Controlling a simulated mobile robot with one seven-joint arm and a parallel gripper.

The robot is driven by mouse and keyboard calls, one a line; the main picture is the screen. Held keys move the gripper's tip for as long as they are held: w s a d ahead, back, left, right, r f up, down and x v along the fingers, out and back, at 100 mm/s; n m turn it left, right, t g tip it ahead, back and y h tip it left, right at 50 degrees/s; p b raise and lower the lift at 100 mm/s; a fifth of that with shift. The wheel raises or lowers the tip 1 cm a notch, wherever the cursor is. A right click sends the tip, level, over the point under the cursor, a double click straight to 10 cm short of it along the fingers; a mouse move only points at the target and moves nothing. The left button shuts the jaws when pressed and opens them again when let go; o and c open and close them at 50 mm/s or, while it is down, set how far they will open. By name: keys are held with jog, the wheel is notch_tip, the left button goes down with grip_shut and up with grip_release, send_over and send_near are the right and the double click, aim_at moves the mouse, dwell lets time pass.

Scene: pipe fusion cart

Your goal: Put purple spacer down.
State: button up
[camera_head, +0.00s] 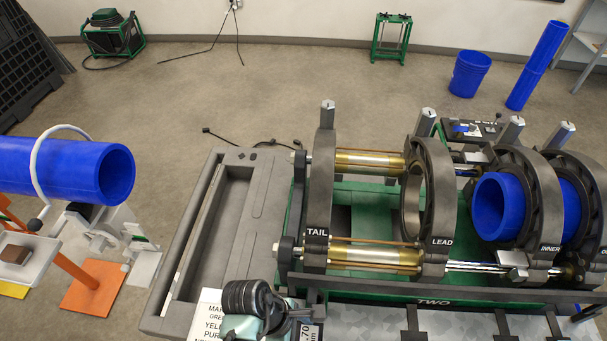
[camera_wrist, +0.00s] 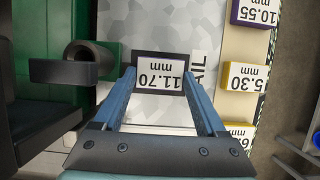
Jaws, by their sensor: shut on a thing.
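The purple spacer (camera_wrist: 160,57) is a dark block with a white 11.70 mm label facing the wrist camera. My gripper (camera_wrist: 160,82) has its two blue fingers on either side of the spacer, shut on it. A pale grey mottled surface (camera_wrist: 150,25) lies beyond it; I cannot tell whether the spacer touches it.
A white printed sheet (camera_head: 206,318) lies left of my gripper. The fusion machine's TAIL clamp (camera_head: 318,205) and LEAD clamp (camera_head: 438,200) stand behind. A dark cylindrical part (camera_wrist: 88,62) is close on the left.

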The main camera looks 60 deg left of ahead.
jog(key=o, duration=1.1)
jog(key=shift+f, duration=0.1)
jog(key=shift+c, duration=0.2)
jog(key=v, duration=1.2)
jog(key=shift+p, duration=0.35)
jog(key=shift+a, duration=0.1)
